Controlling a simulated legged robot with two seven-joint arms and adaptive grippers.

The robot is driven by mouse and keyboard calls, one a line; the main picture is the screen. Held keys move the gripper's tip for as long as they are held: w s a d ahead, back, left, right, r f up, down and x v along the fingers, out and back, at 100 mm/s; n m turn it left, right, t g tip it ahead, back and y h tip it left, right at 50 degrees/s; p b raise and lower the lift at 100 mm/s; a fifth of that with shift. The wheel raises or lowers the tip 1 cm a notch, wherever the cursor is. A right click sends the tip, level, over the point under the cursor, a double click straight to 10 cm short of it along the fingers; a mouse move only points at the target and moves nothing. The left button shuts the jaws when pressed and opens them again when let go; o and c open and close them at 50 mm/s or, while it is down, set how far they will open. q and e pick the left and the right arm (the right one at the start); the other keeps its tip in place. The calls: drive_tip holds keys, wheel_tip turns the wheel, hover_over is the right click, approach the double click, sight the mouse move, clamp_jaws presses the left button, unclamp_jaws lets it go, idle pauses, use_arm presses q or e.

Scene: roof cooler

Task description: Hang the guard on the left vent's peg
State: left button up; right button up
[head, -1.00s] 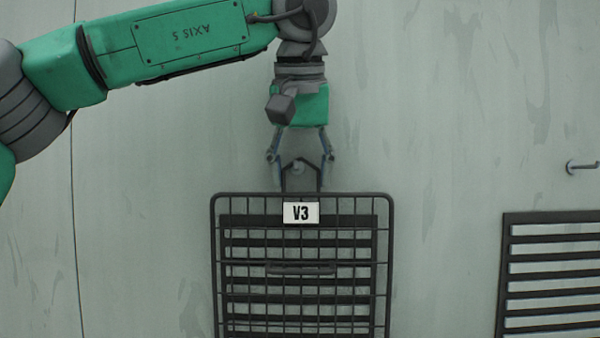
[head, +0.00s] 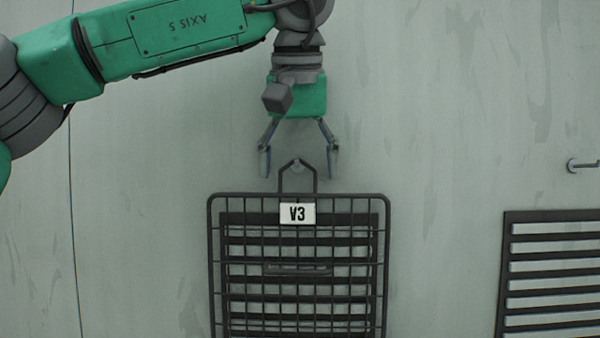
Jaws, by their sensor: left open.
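The guard's pointed top loop (head: 297,165) sits at the peg (head: 296,168), a small round grey end showing just inside the loop's peak. My left gripper (head: 299,170) is open, its fingers spread either side of the loop and clear of it. My right gripper is out of view.
A second slatted vent (head: 507,280) is at the right edge, with a bare grey peg (head: 583,165) above it. The pale wall (head: 450,120) between the vents is clear. A thin dark seam runs down the wall at the left.

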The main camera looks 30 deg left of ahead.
use_arm(q)
drive_tip(key=v, duration=1.1)
